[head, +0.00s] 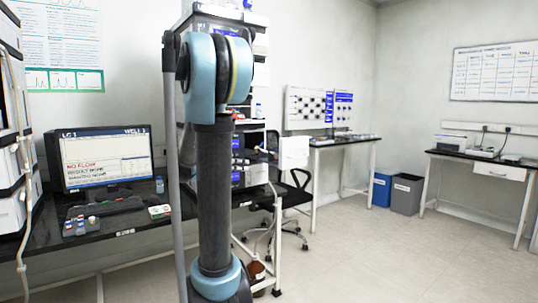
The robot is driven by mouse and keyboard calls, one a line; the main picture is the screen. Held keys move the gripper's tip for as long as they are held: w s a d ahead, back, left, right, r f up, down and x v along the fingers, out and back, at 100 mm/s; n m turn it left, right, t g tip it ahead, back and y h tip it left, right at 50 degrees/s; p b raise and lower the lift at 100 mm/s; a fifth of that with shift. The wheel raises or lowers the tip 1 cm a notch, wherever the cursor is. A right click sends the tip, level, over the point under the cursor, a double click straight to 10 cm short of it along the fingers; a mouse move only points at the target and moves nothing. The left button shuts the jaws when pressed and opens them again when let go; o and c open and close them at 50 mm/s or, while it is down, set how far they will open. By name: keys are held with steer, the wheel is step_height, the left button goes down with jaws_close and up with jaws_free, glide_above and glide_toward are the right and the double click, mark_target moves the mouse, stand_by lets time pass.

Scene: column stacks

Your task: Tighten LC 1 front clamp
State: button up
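The front clamp of LC 1 cannot be made out in the head view. A monitor (107,160) on the left bench shows "LC 1" at its top left and "NO FLOW" in red. A stack of white and dark instrument modules (14,130) stands at the far left edge, partly cut off. Another module stack (250,150) on a white-framed cart is mostly hidden behind my arm. My arm stands upright in the middle of the view, but my gripper is not seen.
The dark bench (110,236) holds a keyboard (104,206) and small vials (80,226). A black office chair (293,205) stands right of the cart. Blue (382,188) and grey (406,194) bins are at the back. The floor (390,255) at the right is clear.

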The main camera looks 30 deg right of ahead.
steer(key=w+r+m+h, duration=0.2)
steer(key=w+r, duration=0.1)
steer(key=w, duration=0.1)
glide_toward(275, 150)
steer(key=d, duration=0.2)
steer(key=w+d, duration=0.1)
steer(key=d, duration=0.5)
steer(key=shift+w+f, duration=0.2)
steer(key=shift+a, duration=0.1)
steer(key=shift+c, duration=0.6)
jaws_close()
